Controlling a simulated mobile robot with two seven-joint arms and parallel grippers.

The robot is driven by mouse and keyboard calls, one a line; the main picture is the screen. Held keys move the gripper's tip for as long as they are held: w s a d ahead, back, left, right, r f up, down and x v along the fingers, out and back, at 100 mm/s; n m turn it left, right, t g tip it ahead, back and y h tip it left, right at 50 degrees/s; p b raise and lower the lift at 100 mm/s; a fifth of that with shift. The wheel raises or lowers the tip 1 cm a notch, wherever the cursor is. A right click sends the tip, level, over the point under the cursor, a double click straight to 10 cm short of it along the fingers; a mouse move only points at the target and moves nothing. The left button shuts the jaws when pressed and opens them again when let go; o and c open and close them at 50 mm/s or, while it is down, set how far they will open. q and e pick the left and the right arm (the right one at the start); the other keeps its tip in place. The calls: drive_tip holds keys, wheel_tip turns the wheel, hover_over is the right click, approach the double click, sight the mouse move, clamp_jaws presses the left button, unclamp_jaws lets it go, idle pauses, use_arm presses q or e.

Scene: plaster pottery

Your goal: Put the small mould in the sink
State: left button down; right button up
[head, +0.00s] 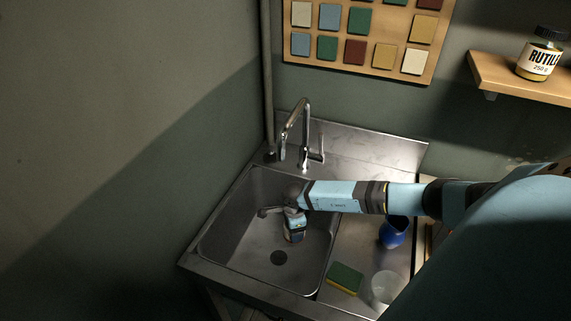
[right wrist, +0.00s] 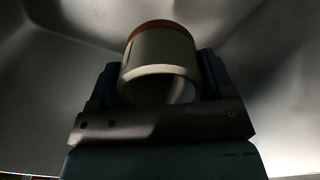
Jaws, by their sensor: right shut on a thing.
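The small mould (right wrist: 160,52) is a pale, round, hollow piece with an orange-brown band at its far end. In the right wrist view it sits between the two fingers of my right gripper (right wrist: 158,82), which is shut on it. In the head view my right gripper (head: 295,238) points down inside the basin of the steel sink (head: 235,237), above the basin floor and behind the drain. The mould is mostly hidden there by the hand. I cannot tell whether it touches the basin floor. My left gripper is not in view.
A chrome tap (head: 304,130) stands behind the basin. On the drainboard to the right are a blue cup (head: 393,235), a green and yellow sponge (head: 345,278) and a clear glass (head: 384,288). A shelf (head: 500,78) holds a labelled jar (head: 540,55).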

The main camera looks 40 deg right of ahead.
wheel_tip(320, 180, down, 4)
drive_tip(key=shift+w+r, duration=0.1)
drive_tip(key=shift+r, duration=0.15)
wheel_tip(320, 180, down, 4)
drive_tip(key=shift+f+b, duration=0.6)
drive_tip(key=shift+f, duration=0.1)
